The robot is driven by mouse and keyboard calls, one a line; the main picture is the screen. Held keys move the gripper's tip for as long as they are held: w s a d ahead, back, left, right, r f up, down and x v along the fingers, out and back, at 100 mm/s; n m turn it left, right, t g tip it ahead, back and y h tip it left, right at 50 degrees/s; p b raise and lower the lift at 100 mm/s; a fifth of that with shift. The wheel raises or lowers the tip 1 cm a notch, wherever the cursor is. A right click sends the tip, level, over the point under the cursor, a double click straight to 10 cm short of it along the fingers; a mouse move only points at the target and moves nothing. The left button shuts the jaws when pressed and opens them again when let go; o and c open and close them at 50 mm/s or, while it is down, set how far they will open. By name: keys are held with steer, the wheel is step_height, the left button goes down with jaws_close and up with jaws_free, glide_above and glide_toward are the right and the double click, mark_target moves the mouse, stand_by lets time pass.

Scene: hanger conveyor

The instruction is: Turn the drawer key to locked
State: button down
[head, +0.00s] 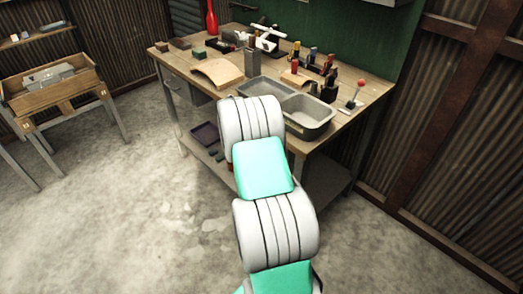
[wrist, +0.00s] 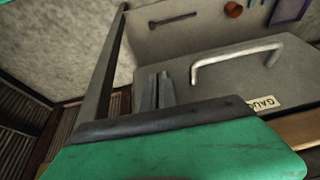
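A grey drawer front (wrist: 245,70) fills the right middle of the wrist view, with a pale bar handle (wrist: 230,60) and a partly cut-off label (wrist: 265,103) that appears upside down. My gripper (wrist: 157,76) is in front of the drawer's left part in that view. Its two grey fingers are nearly together, with only a narrow slit between them. No key is visible; I cannot tell whether one is hidden behind or between the fingers. In the head view my arm hides the gripper; a grey drawer unit (head: 197,96) shows under the bench's left end.
The workbench (head: 345,116) carries a double grey basin (head: 310,128), a curved wooden piece (head: 217,73) and several tools. Below it is a shelf with a purple tray (head: 205,134), also in the wrist view (wrist: 290,10). A wooden crate stand (head: 55,95) is left; open floor lies between.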

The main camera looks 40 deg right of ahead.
steer(key=shift+f+g, duration=0.1)
steer(key=shift+g, duration=0.2)
steer(key=c, duration=2.1)
jaws_free()
steer(key=o, duration=0.4)
steer(key=shift+w, duration=0.1)
steer(key=v, duration=0.8)
steer(key=shift+b, duration=0.35)
steer(key=shift+d+f, duration=0.1)
